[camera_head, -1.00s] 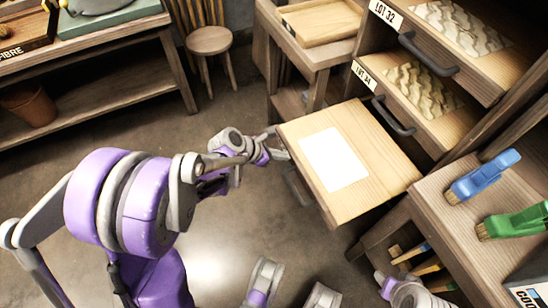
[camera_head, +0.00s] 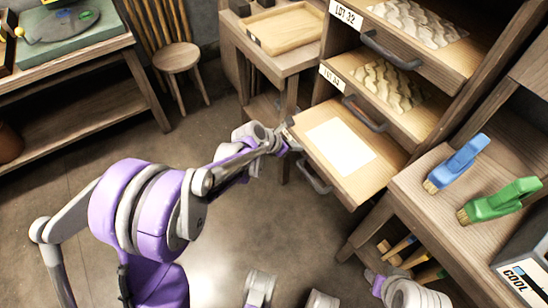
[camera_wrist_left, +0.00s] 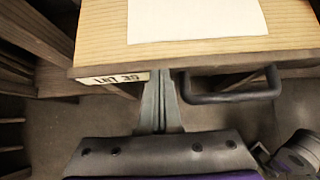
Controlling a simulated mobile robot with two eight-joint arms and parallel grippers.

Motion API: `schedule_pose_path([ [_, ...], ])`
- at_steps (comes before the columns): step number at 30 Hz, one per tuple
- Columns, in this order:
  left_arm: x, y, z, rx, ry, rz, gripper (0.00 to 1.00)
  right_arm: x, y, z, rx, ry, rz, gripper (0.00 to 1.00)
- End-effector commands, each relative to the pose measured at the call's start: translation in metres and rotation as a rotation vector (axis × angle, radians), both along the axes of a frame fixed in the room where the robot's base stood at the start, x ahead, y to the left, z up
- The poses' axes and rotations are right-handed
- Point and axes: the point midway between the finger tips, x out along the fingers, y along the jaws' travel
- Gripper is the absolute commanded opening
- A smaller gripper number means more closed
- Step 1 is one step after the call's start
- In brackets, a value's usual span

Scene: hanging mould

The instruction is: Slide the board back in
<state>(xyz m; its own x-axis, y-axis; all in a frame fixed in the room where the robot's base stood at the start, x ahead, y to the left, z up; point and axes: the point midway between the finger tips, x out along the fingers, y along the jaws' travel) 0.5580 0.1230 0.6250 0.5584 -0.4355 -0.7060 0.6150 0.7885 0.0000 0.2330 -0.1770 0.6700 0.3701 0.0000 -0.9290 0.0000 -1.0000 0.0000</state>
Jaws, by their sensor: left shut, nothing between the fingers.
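The board (camera_head: 378,176) is a pale wooden pull-out with a white sheet (camera_head: 341,146) on top. It sticks out of the rack below the LOT 34 board. My left gripper (camera_head: 287,131) is at this front edge. In the left wrist view, its closed fingers (camera_wrist_left: 163,74) meet the edge between label and handle, apart from the handle, with nothing between them.
Above are two more boards with moulds, the LOT 34 board (camera_head: 425,122) and the LOT 32 board (camera_head: 455,55), both with handles. A side bench (camera_head: 420,190) at right holds a blue brush (camera_head: 458,165) and a green brush (camera_head: 500,200). The floor in front is clear.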

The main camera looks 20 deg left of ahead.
Motion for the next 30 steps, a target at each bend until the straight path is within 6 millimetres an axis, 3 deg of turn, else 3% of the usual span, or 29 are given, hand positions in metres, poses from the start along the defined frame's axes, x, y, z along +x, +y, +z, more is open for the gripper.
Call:
schedule_pose_path([
  [6, 0.054, -0.044, -0.001, 0.000, 0.000, -0.004, 0.00, 0.001, 0.000, -0.003, 0.000, 0.001, 0.000, 0.50],
  [15, 0.102, -0.080, -0.001, 0.001, 0.000, -0.002, 0.00, 0.001, 0.000, -0.004, 0.000, 0.001, 0.000, 0.50],
  [21, 0.114, -0.089, -0.001, 0.002, 0.001, -0.001, 0.00, 0.001, 0.000, -0.004, 0.000, 0.001, 0.000, 0.50],
  [30, 0.116, -0.091, 0.000, 0.000, -0.001, 0.001, 0.00, 0.001, 0.000, -0.004, 0.000, 0.001, 0.000, 0.50],
])
